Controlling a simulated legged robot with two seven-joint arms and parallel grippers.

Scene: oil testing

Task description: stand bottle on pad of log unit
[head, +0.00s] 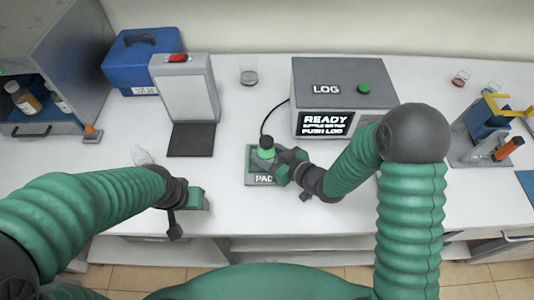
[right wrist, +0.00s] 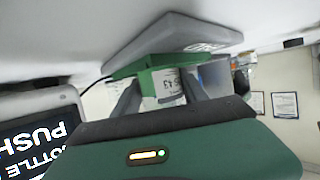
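My right gripper (head: 282,165) is at the bottle's right side. In the right wrist view, its fingers (right wrist: 160,92) lie on both sides of the bottle's white label (right wrist: 166,83) and appear shut on it. The pad (right wrist: 175,32) is close beyond the fingers; the bottle's base is hidden, so I cannot tell if it touches. My left gripper (head: 197,197) is low at the table's front, its opening unclear.
The log unit's screen (head: 324,123) reads READY. A grey stand with a dark plate (head: 190,140), a blue case (head: 145,62) and an open cabinet (head: 62,55) stand left. A clear vessel (head: 143,157) is near my left arm. A blue-and-yellow device (head: 488,122) stands right.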

